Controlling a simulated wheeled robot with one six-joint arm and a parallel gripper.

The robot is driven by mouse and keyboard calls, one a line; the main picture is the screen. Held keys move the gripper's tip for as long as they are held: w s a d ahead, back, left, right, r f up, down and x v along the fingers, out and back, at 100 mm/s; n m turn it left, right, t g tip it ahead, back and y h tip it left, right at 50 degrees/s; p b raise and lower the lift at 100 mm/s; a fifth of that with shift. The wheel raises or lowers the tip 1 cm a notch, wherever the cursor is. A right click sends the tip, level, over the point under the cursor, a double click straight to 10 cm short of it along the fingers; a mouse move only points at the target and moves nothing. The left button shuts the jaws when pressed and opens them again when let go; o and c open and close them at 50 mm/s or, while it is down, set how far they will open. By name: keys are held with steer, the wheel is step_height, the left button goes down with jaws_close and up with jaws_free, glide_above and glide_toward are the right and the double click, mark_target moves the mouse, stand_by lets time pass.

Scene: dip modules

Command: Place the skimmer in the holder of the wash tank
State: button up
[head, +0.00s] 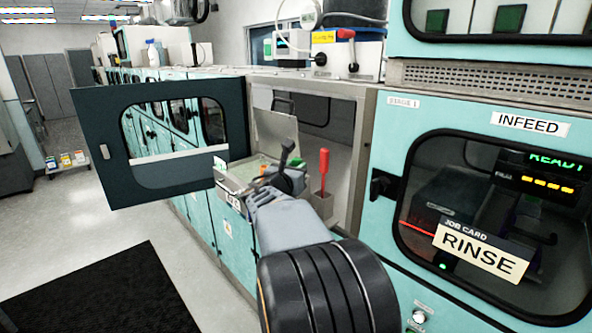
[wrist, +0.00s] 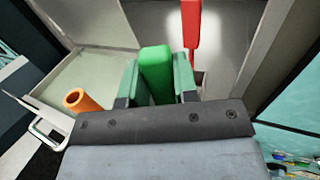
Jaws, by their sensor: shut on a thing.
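My gripper (wrist: 157,98) is shut on a green handle (wrist: 155,72), which stands between its two fingers in the wrist view. The handle's far end is hidden, so I cannot tell its head shape or be certain it is the skimmer. In the head view my gripper (head: 286,178) is in the opening of the wash tank cabinet (head: 367,130), over a shallow tray. A red-handled tool (head: 323,168) stands upright in a small grey holder (head: 323,203) just right of my gripper. The red handle also shows at the top of the wrist view (wrist: 191,28).
The cabinet door (head: 95,150) hangs open to the left. An orange tube (wrist: 82,101) lies left of my gripper. A closed bay with a RINSE card (head: 482,250) is at the right. The cabinet's side walls are close by. The floor at left is clear around a black mat (head: 100,295).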

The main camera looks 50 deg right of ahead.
steer(key=shift+f, duration=0.15)
steer(key=o, duration=0.8)
steer(key=shift+o, duration=0.2)
